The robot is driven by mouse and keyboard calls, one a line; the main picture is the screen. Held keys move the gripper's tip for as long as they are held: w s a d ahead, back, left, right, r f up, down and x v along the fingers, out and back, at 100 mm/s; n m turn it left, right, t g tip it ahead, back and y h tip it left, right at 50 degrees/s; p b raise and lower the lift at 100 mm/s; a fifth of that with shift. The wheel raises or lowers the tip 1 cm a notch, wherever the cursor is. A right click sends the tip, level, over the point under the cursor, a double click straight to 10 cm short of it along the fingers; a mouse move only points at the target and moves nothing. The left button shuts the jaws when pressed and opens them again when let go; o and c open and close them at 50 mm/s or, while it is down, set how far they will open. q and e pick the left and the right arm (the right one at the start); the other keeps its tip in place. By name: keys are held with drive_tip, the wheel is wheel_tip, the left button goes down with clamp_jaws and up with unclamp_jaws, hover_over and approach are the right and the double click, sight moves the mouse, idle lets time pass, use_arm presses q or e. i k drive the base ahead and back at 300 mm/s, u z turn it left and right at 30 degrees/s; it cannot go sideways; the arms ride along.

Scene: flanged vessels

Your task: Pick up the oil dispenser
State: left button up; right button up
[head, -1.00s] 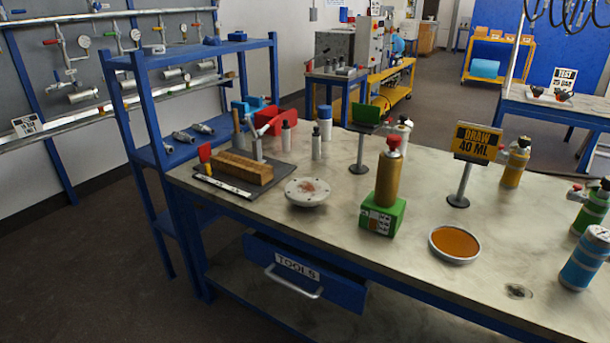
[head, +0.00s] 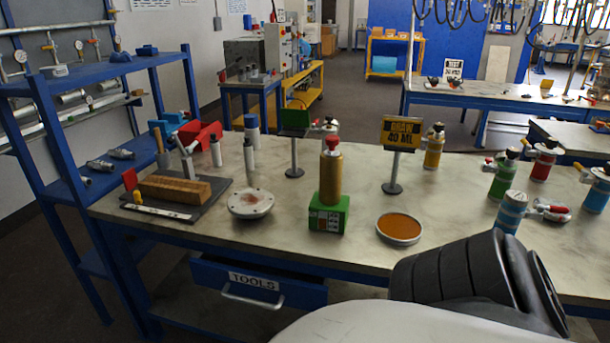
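A gold bottle (head: 330,178) with a red top stands upright on a green block (head: 329,214) near the middle of the bench; it looks like the oil dispenser, though no readable label confirms this. A shallow round dish (head: 400,229) of amber liquid sits to its right. Neither of my grippers is in view; only a black and white link of my own arm shows at the lower right.
A white flange disc (head: 250,204) and a wooden block (head: 175,189) on a dark mat lie left of the bottle. A green panel (head: 294,119) on a stand is behind it. Several valved bottles crowd the right. The bench (head: 345,254) is clear in front.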

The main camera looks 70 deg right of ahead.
sight(330, 165)
drive_tip(key=i, duration=1.3)
drive_tip(key=z, duration=2.05)
